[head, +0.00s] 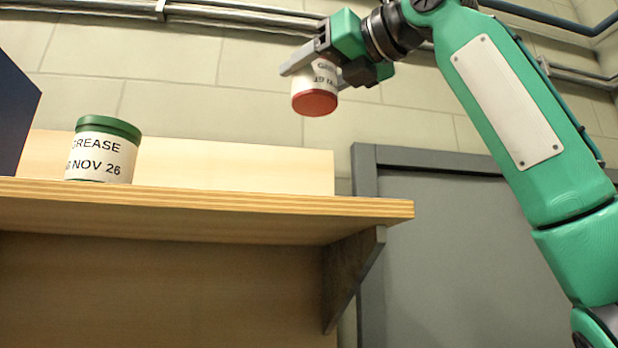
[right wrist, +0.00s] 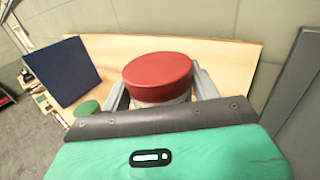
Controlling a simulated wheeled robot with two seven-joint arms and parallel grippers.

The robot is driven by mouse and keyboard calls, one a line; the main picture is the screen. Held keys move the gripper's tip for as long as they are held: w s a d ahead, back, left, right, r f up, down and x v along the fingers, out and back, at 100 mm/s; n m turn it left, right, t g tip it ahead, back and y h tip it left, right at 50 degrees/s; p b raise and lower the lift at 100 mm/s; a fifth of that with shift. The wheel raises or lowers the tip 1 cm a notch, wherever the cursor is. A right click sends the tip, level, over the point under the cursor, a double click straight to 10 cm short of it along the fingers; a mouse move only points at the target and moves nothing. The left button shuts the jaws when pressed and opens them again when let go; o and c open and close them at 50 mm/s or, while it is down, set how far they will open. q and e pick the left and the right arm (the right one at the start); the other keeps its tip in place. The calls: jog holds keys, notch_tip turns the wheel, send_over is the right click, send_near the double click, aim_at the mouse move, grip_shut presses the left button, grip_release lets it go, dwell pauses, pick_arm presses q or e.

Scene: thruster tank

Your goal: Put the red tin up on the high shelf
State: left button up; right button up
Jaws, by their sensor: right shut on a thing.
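The red tin (head: 315,103) has a red end and a white label with dark print. My right gripper (head: 314,76) is shut on it, with a finger on either side, and holds it in the air. In the head view the tin appears higher than the high shelf (head: 300,204), against the wall, and looks slightly tilted. In the right wrist view its red end (right wrist: 157,70) shows between the fingers, with the shelf wood behind; its lower side is hidden. I cannot tell its exact depth over the shelf. My left gripper is not in view.
A green-lidded grease tin (head: 102,150) stands on the shelf's left part. A dark blue panel (head: 14,112) rises at the far left, also seen in the right wrist view (right wrist: 65,72). The shelf top right of the green tin looks clear. A grey bracket (head: 350,277) supports the shelf.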

aim_at(324, 115)
jog(key=f, duration=0.2)
jog(key=d+f, duration=0.1)
jog(key=f, duration=0.2)
jog(key=s+f, duration=0.1)
jog(key=f, duration=0.1)
jog(key=shift+d+f, duration=0.15)
jog(key=f, duration=0.3)
jog(key=shift+w+a+f+p, duration=0.3)
jog(key=shift+w+a, duration=0.1)
jog(key=shift+s+d+f, duration=0.1)
jog(key=shift+f, duration=0.3)
jog(key=shift+s+f+p, duration=0.25)
jog(key=shift+f+p, duration=0.1)
jog(key=shift+f, duration=0.6)
jog(key=shift+d+f, duration=0.1)
jog(key=shift+f, duration=0.25)
jog(key=shift+w+f, duration=0.25)
jog(key=shift+f, duration=0.1)
jog(key=shift+s, duration=0.15)
